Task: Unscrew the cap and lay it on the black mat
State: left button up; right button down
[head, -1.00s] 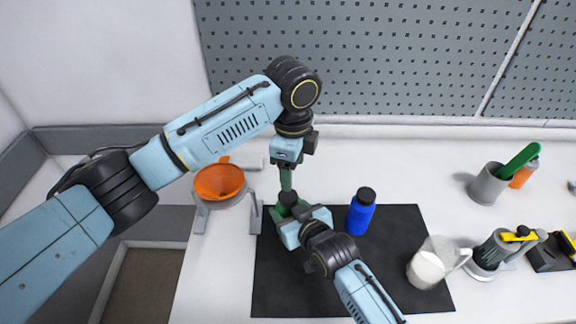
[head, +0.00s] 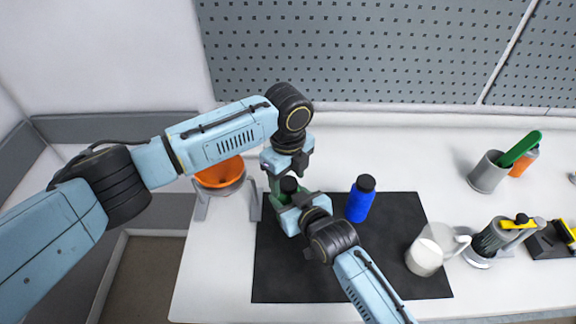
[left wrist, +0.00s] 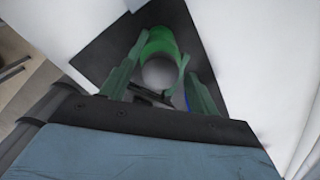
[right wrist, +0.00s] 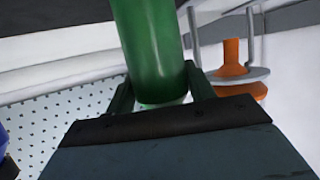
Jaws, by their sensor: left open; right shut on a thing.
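My left gripper (head: 277,182) is open, pointing down at the cap end. In the left wrist view its two fingers (left wrist: 162,85) stand apart on either side of a round grey top on the green bottle (left wrist: 154,43). I cannot tell whether they touch the cap.
A blue bottle (head: 359,203) with a black cap stands on the mat, right of the green one. A white jug (head: 426,256) is at the mat's right edge. An orange funnel (head: 220,175) in a stand is to the left. The mat's front middle is clear.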

pick_arm(q)
jog(key=shift+f, duration=0.3)
jog(key=c, duration=1)
jog(key=n, duration=0.4)
jog(key=shift+s+d+n, duration=0.1)
jog(key=shift+n, duration=0.3)
jog(key=shift+c, duration=0.2)
jog(key=n, duration=0.5)
jog(key=shift+r, duration=0.25)
jog(key=shift+r, duration=0.95)
